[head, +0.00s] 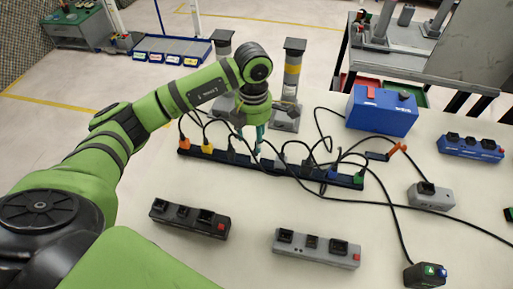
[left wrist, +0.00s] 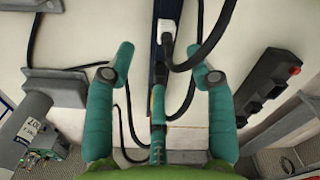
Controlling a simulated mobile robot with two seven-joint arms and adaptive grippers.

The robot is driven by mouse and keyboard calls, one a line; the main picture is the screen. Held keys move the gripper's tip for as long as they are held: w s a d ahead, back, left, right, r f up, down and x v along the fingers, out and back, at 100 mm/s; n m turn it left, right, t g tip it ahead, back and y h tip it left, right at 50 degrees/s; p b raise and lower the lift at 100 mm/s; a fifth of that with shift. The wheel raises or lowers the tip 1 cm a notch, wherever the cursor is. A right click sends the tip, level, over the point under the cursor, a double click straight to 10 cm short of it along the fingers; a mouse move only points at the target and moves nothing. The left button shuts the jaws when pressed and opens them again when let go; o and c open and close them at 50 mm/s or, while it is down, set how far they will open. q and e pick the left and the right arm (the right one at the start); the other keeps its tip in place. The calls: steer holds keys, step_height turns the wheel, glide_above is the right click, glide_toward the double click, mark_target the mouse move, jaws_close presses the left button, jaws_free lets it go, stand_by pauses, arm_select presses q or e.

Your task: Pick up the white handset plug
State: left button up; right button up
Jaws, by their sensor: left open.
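A white plug (head: 281,159) sits in the long dark power strip (head: 262,167) on the light table, among several plugs of other colours. In the left wrist view the white plug (left wrist: 167,44) shows at the top centre, with a thick black cable curving off to the right. My left gripper (head: 250,138) is over the strip, to the left of the white plug in the head view. The right gripper is not in view.
A black strip (head: 190,218) and a grey strip (head: 316,249) lie nearer. A blue box (head: 382,111), a blue strip (head: 470,148) and a grey box (head: 431,196) stand to the right. Loose black cables cross the table. Grey posts (head: 290,85) stand behind the strip.

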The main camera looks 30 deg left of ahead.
mark_target(256, 154)
arm_select(q)
steer(key=shift+s+d+f, duration=0.1)
steer(key=shift+s+f, duration=0.05)
steer(key=shift+f, duration=0.1)
steer(key=shift+s+d+f+p, duration=0.15)
steer(key=shift+s+f+p, duration=0.15)
steer(key=shift+f+p, duration=0.4)
steer(key=f, duration=0.1)
steer(key=f+p, duration=0.1)
steer(key=f, duration=0.2)
steer(key=shift+d+f, duration=0.25)
steer(key=shift+f, duration=0.1)
steer(key=shift+w+f, duration=0.1)
steer(key=shift+f, duration=0.25)
jaws_close()
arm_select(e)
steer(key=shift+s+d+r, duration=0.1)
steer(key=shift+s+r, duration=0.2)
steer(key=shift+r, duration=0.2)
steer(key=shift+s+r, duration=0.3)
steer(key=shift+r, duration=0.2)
